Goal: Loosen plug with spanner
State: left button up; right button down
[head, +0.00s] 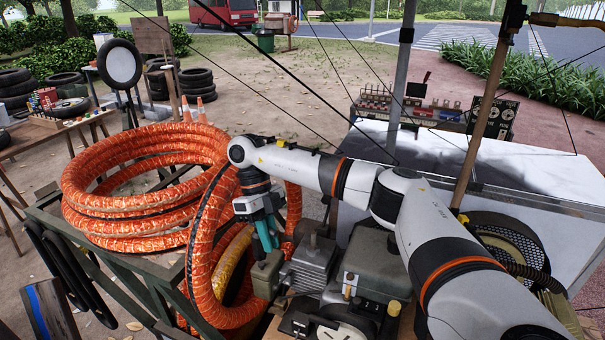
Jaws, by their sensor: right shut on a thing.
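My right gripper (268,244) points down over the left end of the compressor, its teal fingers close together. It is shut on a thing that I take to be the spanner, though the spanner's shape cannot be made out. The fingertips are just above a grey-green block (267,278) beside the finned grey compressor body (312,265). The plug cannot be made out; the gripper or the block may hide it. I cannot tell whether the spanner touches the plug. My left gripper is not in view.
A thick coil of orange hose (130,205) lies left of the gripper, with a loop hanging close beside it. A dark engine housing (375,272) stands right of the compressor. A white-topped bench (450,155) is behind my arm. Thin cables cross above.

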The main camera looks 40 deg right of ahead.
jog(key=w+d+r+m+t+y+p, duration=0.1)
jog(key=d+r+m+t+y+p, duration=0.2)
jog(key=d+m, duration=0.7)
notch_tip(320, 180, up, 5)
jog(key=m+t+p, duration=0.2)
jog(key=m+t, duration=0.2)
jog(key=m, duration=0.7)
jog(key=shift+w+d+m+y, duration=0.3)
jog(key=shift+d+m, duration=0.05)
jog(key=shift+m, duration=0.05)
jog(key=shift+r, duration=0.15)
notch_tip(320, 180, down, 6)
jog(key=b, duration=0.3)
jog(key=shift+r+p, duration=0.1)
jog(key=shift+p, duration=0.65)
dwell(0.7)
